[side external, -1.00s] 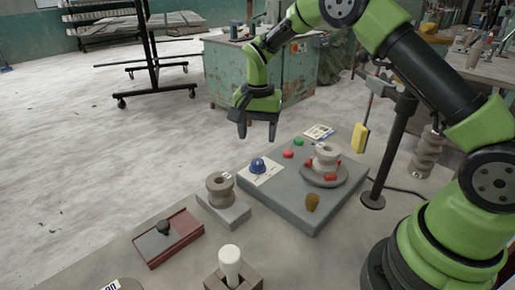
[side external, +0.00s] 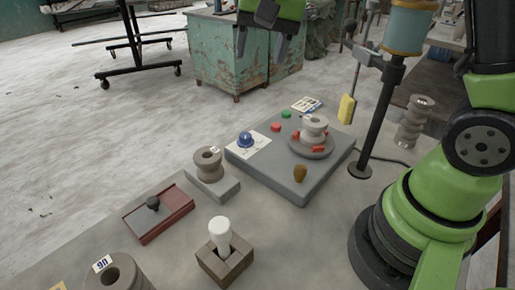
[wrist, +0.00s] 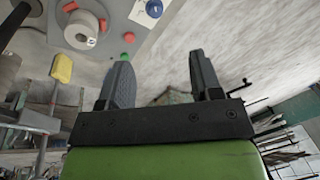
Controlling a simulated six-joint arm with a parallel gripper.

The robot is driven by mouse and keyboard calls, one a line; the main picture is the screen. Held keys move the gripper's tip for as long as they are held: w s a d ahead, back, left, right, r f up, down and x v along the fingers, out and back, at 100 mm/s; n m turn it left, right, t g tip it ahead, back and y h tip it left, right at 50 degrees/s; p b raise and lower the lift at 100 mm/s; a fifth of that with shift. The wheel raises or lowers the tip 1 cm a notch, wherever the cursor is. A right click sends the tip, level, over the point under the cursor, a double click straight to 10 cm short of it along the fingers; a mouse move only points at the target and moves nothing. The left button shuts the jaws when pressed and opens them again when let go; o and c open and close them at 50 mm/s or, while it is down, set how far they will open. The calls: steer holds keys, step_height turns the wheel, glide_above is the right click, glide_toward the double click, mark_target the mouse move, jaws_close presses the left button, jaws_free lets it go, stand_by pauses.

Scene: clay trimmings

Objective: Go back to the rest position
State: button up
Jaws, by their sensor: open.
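My gripper (side external: 262,40) is at the top of the side external view, high above and behind the grey board, partly cut off by the frame. In the wrist view my gripper (wrist: 165,80) shows two dark fingers spread apart with nothing between them. The grey board (side external: 262,178) lies on the table. On it are a grey clay spool (side external: 314,128) on a round disc (side external: 310,152) with red pieces around it, a blue knob (side external: 245,139) on a white card, red and green pieces, and a brown lump (side external: 300,173).
A second spool (side external: 208,165) stands on a grey block, beside a red tray (side external: 160,218) and a white-topped peg in a wooden block (side external: 225,260).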

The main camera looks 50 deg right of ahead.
steer(key=s+a+r+n+t, duration=0.1)
steer(key=s+r+n+t, duration=0.1)
steer(key=s, duration=0.7)
steer(key=s+a+r+n+t+y, duration=0.1)
steer(key=s+a+r+n+t, duration=0.1)
steer(key=s, duration=0.7)
steer(key=shift+s+r+n+t, duration=0.25)
steer(key=shift+n+t, duration=0.05)
steer(key=shift+n, duration=0.1)
